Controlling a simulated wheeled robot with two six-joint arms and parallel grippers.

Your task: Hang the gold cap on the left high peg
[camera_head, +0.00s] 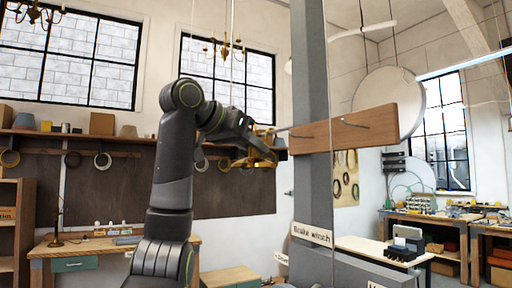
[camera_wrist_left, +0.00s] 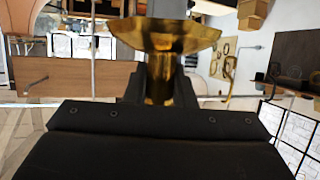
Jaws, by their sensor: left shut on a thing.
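The gold cap (camera_head: 262,162) is held in my left gripper (camera_head: 262,146), which is shut on it, left of a wooden peg board (camera_head: 375,126). The cap also shows in the left wrist view (camera_wrist_left: 168,36), with its wide dish and narrow neck between the fingers (camera_wrist_left: 160,88). The board is fixed to a grey column and carries a left peg (camera_head: 300,135) and a right peg (camera_head: 354,123). The left peg points toward the cap; I cannot tell whether they touch. In the wrist view the board (camera_wrist_left: 85,80) shows one peg (camera_wrist_left: 36,85). My right gripper is not in view.
The grey column (camera_head: 312,70) stands behind the board, with a round pale disc (camera_head: 388,92) beyond it. A labelled beam (camera_head: 311,234) is lower on the column. Workbenches (camera_head: 105,245) stand at the back left and right. A shelf with hanging rings is behind my arm.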

